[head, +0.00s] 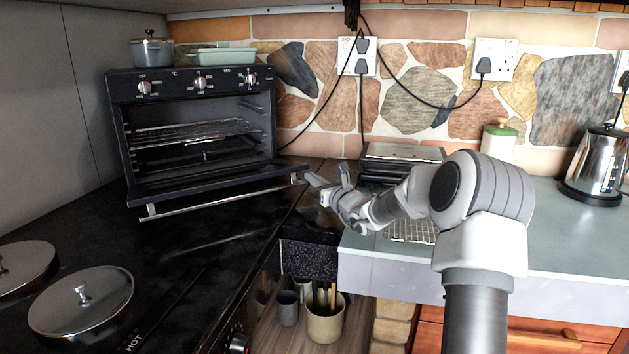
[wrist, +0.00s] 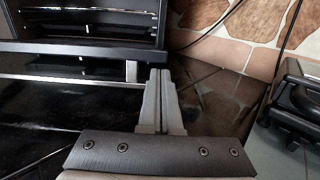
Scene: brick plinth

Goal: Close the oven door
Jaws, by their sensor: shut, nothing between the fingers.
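The black oven (head: 190,130) stands on the dark counter at the left, with three knobs along its top and wire racks inside. Its door (head: 215,183) is folded down and open, with a silver handle bar (head: 215,200) along its outer edge. My gripper (head: 328,184) is just right of the handle's right end. It is hard to tell in the head view whether they touch. In the wrist view the fingers (wrist: 159,80) are together with nothing between them, their tips beside the right end of the door (wrist: 75,47). The open oven interior shows behind the door in that view.
A black grill appliance (head: 400,155) stands right of my gripper, and also shows in the wrist view (wrist: 296,100). Cables hang from the wall socket (head: 357,56) behind. A pot (head: 151,50) and a green dish (head: 222,56) sit on the oven. Lidded pans (head: 85,300) lie front left.

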